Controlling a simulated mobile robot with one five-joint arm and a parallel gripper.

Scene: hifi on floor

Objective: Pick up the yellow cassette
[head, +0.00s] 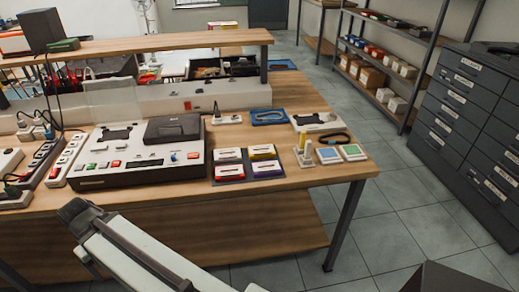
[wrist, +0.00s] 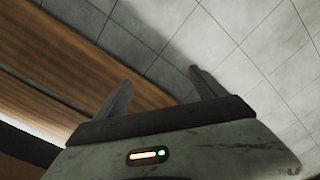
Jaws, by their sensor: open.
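The yellow cassette (head: 263,152) lies on a dark mat (head: 246,178) near the front edge of the wooden workbench, in the head view. It is at the back right of a small group, with a white label and a yellow edge showing. Red-edged cassettes (head: 229,174) are on the left of the mat, and a purple-edged one (head: 267,170) lies just in front of the yellow one. My gripper (wrist: 160,78) shows in the wrist view, open, with nothing between its fingers. It points at floor tiles and wood, away from the cassettes.
A beige tape console (head: 120,165) stands left of the mat. The workbench (head: 300,182) has a lower shelf and a dark leg. Grey drawers (head: 465,120) stand at the right, with free tiled floor between.

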